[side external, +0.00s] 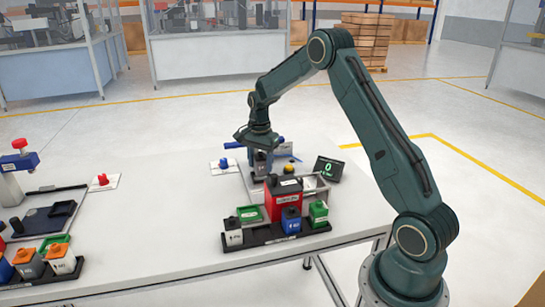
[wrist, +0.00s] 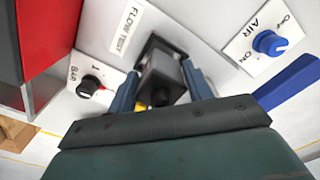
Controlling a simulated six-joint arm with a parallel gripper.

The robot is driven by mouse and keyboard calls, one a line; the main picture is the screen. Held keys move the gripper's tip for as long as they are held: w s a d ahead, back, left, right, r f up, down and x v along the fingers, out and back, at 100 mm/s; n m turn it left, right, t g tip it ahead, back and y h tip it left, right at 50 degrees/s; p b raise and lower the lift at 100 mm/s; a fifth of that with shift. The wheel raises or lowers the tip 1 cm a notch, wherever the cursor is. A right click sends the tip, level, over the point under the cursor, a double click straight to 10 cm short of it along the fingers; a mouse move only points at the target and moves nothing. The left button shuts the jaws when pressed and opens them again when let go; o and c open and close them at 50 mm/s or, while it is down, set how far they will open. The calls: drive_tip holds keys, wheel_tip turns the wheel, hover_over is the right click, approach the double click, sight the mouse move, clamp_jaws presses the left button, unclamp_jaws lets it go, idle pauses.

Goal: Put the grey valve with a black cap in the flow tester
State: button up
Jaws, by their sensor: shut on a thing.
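My gripper (side external: 260,150) points down over the flow tester (side external: 235,184), a pale panel at the middle of the table. In the wrist view the blue fingers of my gripper (wrist: 161,82) are shut on the sides of a dark block with a black top, the grey valve with a black cap (wrist: 163,68). The valve also shows below my gripper in the side view (side external: 261,163), upright or nearly so. The "FLOW TEST" label (wrist: 127,30) is beside it. My fingers and the valve hide its lower end, so I cannot tell whether it touches the tester.
A red block (side external: 283,205) stands in front of the valve. A black rack (side external: 262,238) at the front edge holds white, blue and green valves. An AIR knob (wrist: 269,43), a BAR knob (wrist: 89,87) and a display reading 0 (side external: 328,170) are nearby.

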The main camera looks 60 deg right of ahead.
sight(260, 152)
drive_tip(key=shift+f, duration=0.85)
drive_tip(key=shift+f, duration=0.1)
drive_tip(key=o, duration=1)
wheel_tip(260, 152, up, 12)
drive_tip(key=shift+f, duration=0.2)
drive_tip(key=shift+r, duration=0.3)
